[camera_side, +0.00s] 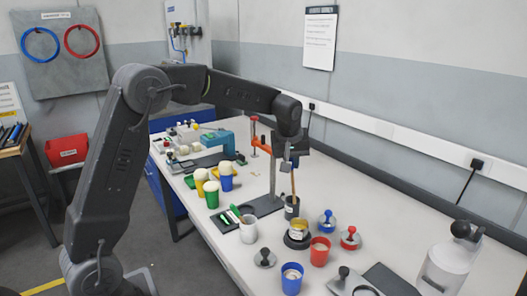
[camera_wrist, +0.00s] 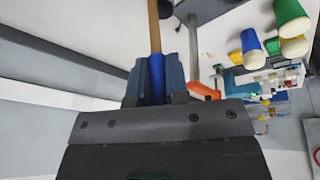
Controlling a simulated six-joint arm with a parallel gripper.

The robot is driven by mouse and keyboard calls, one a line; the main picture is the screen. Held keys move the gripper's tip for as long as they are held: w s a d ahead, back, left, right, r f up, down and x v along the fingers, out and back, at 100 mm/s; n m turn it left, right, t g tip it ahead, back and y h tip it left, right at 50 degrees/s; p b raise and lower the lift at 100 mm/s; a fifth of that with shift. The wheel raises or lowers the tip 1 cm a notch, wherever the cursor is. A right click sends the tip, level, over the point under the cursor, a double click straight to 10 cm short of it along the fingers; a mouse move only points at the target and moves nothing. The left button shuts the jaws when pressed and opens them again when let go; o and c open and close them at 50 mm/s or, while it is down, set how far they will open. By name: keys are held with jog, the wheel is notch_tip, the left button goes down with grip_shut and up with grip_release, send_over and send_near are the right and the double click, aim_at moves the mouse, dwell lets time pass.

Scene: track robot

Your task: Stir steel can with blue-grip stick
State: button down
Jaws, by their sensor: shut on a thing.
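My gripper (camera_side: 289,161) is shut on the blue-grip stick; its fingers also show in the wrist view (camera_wrist: 156,85). In the wrist view the blue grip sits between the fingers, and the wooden shaft (camera_wrist: 154,27) runs out past the top edge. In the side view the shaft (camera_side: 293,184) points down, nearly upright, to a dark grey container (camera_side: 291,209); its lower end is hidden there. A light grey metallic can (camera_side: 248,230) stands to the left. A can with a yellowish label (camera_side: 299,229) stands on a dark round base in front. I cannot tell surely which is the steel can.
A metal stand (camera_side: 273,178) with an orange clamp (camera_side: 267,146) rises close left of the stick. Blue (camera_side: 292,278) and red (camera_side: 320,250) cups stand in front. Blue (camera_side: 327,221) and red (camera_side: 351,238) knobbed lids lie right. Green, yellow and blue cups stand left.

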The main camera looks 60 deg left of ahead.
notch_tip(320, 180, down, 12)
jog(key=w+d, duration=0.1)
jog(key=shift+d, duration=0.2)
dwell(1.1)
jog(key=shift+w, duration=0.1)
jog(key=shift+a, duration=0.15)
